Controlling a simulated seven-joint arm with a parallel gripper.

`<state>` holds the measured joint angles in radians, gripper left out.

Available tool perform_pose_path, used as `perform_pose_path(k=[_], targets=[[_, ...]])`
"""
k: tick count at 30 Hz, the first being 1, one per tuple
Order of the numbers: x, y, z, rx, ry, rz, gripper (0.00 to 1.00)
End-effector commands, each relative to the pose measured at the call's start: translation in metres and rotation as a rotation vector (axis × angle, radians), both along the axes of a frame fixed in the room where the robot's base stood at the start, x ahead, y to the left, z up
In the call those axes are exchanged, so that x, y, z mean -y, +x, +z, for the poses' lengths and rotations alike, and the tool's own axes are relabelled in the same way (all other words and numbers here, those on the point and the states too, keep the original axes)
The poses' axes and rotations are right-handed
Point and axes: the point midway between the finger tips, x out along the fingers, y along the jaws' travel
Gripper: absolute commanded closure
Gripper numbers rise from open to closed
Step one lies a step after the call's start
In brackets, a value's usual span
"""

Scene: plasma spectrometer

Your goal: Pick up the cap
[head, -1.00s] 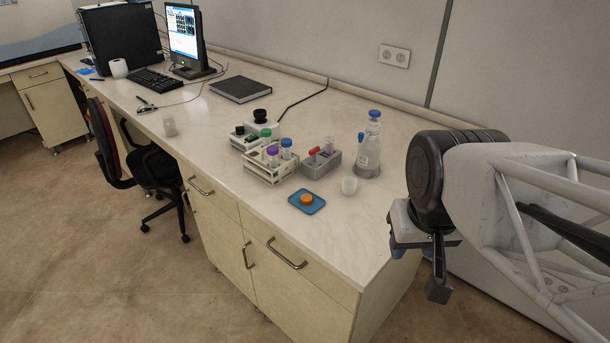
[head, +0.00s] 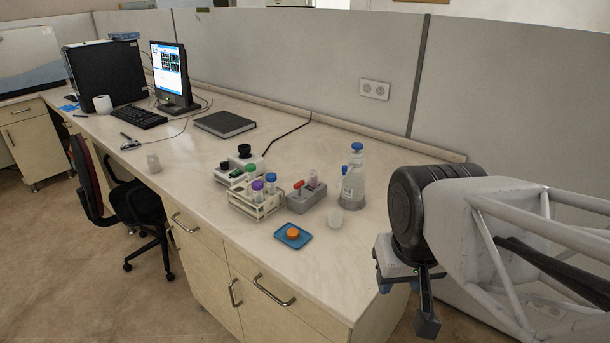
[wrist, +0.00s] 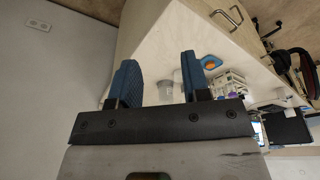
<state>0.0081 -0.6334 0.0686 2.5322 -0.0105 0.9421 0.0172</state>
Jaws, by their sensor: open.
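The cap is a small orange disc (head: 293,233) lying on a blue tray (head: 306,241) near the front edge of the bench. In the wrist view the orange cap (wrist: 211,65) and its blue tray show beyond my fingers, to their right. My gripper (head: 405,300) hangs right of the bench's right end in the head view, apart from the cap. In the wrist view its two blue fingers (wrist: 158,85) are spread wide with nothing between them held.
A white cup (head: 335,217) and a clear bottle (head: 354,182) stand behind the tray. A tube rack (head: 254,208) and a grey block (head: 304,201) sit to its left and behind. A chair (head: 137,205) stands before the bench. The bench right of the tray is clear.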

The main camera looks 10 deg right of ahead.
Motion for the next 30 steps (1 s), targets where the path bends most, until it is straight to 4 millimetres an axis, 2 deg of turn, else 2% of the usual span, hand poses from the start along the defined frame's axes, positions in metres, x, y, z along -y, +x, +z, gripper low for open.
perform_pose_path(k=[9,14,15,25,30], targets=[[0.000,0.000,0.000,0.000,0.000,0.000,0.57],[0.000,0.000,0.000,0.000,0.000,0.000,0.34],[0.000,0.000,0.000,0.000,0.000,0.000,0.33],[0.000,0.002,0.000,-0.002,0.001,-0.005,0.33],[-0.003,0.016,0.002,-0.010,0.010,-0.035,0.33]])
